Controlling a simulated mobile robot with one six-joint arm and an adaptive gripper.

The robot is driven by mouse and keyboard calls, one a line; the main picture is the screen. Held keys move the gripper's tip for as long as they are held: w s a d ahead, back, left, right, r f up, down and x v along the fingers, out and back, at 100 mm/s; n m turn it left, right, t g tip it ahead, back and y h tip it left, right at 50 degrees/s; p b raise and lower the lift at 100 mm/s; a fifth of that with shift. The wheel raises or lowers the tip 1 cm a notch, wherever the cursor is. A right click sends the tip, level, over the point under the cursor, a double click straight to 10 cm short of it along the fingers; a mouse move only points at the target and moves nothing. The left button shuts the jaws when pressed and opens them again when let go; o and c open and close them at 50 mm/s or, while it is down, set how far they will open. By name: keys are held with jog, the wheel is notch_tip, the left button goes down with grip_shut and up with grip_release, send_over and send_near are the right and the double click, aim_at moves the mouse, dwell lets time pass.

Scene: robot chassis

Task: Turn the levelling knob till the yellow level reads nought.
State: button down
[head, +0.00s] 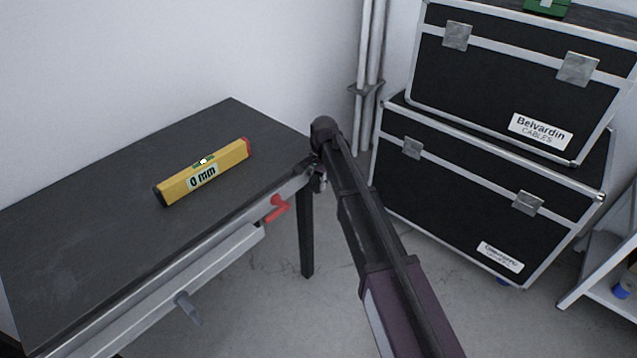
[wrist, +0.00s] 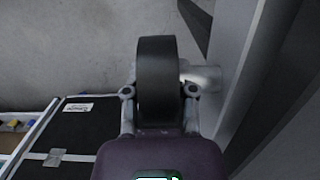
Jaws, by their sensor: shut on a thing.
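The yellow level (head: 205,172) lies on the dark table top in the head view, and its display reads "0 mm". A small green vial with a pale spot shows on its top edge. The levelling knob (wrist: 156,72), a black wheel on a pale grey shaft (wrist: 202,77), fills the middle of the wrist view. My gripper (wrist: 159,91) has a finger on either side of the knob and is shut on it. In the head view my gripper (head: 318,179) is at the table's right edge, and the knob cannot be made out clearly there.
The dark table (head: 95,215) has a red lever (head: 277,208) and a grey handle (head: 188,307) along its front side. Black cases (head: 465,195) are stacked to the right, and pipes (head: 370,75) run up the wall behind. Clear floor lies between table and cases.

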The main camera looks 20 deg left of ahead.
jog(key=shift+g+y, duration=0.3)
jog(key=shift+g, duration=0.6)
jog(key=shift+c, duration=2.1)
grip_release()
jog(key=shift+s+t, duration=0.1)
jog(key=shift+t, duration=0.3)
